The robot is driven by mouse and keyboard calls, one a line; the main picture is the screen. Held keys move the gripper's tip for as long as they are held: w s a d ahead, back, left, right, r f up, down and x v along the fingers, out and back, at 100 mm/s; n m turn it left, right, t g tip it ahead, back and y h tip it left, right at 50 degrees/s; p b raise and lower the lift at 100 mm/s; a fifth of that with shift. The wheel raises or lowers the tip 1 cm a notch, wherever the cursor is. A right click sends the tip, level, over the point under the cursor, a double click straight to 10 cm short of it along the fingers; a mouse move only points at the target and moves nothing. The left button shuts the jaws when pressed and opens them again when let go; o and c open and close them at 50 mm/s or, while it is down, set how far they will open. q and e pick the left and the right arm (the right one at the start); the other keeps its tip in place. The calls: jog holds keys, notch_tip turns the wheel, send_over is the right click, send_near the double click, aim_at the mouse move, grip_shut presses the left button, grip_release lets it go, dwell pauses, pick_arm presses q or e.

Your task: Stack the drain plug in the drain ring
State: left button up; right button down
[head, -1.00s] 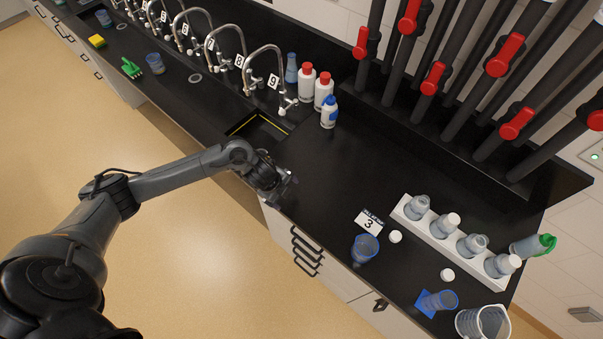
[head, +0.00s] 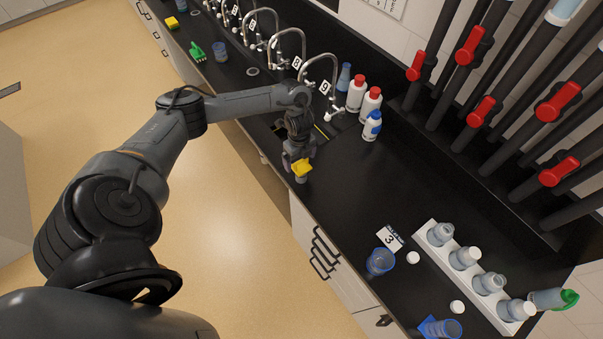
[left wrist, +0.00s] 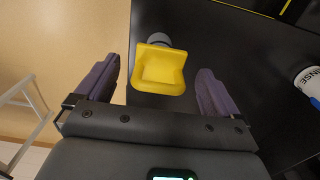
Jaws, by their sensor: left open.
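My left gripper (head: 298,158) points down over the front edge of the black counter, near the sink. In the left wrist view its two purple-grey fingers (left wrist: 158,72) are spread open. A yellow, cupped piece (left wrist: 162,70) with a grey round part behind it sits between and beyond the fingertips; a gap shows on both sides. It may be the drain plug, but I cannot be sure. The same yellow piece (head: 302,168) shows just below the gripper in the head view. A small grey ring (head: 252,71) lies flat on the counter by the taps, possibly the drain ring. My right gripper is not in view.
A recessed sink (head: 325,132) with a yellow edge lies behind the gripper. White bottles with red caps (head: 356,94) and a blue-capped bottle (head: 372,126) stand right of the taps (head: 318,62). A bottle rack (head: 470,283) and blue cups are farther right. The middle counter is clear.

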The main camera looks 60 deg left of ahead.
aim_at(301, 167)
pick_arm(q)
jog(key=f, duration=0.2)
jog(key=d+f+p, duration=0.1)
jog(key=f, duration=0.1)
jog(key=shift+f, duration=0.55)
jog(key=shift+c, duration=0.3)
jog(key=c, duration=1.2)
jog(key=shift+c, duration=0.4)
jog(key=shift+r, duration=0.2)
